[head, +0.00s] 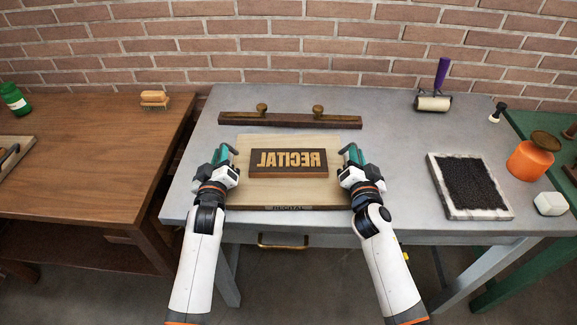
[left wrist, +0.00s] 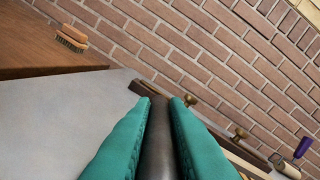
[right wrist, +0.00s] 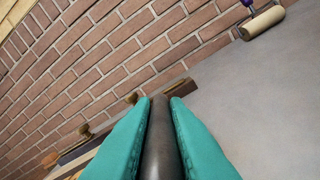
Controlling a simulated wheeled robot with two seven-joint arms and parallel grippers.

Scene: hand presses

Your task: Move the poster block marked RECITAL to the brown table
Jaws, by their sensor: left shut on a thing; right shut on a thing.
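The poster block marked RECITAL (head: 255,193) is a pale wooden board with a dark plate of raised, mirrored letters and a RECITAL label on its front edge. It is level, at the grey table (head: 190,175); whether it touches the top I cannot tell. My left gripper (head: 230,155) is shut at its left side, on a dark bar-like handle (left wrist: 157,140). My right gripper (head: 349,154) is shut at its right side on a similar handle (right wrist: 161,140). In the head view the grippers mostly hide both handles. The brown table (head: 100,165) stands to the left.
On the brown table are a brush (head: 154,98), a green jar (head: 14,98) and a board at the left edge; its front right is clear. A wooden rail with brass knobs (head: 290,121) lies behind the block. An ink slab (head: 468,185) and roller (head: 434,102) are right.

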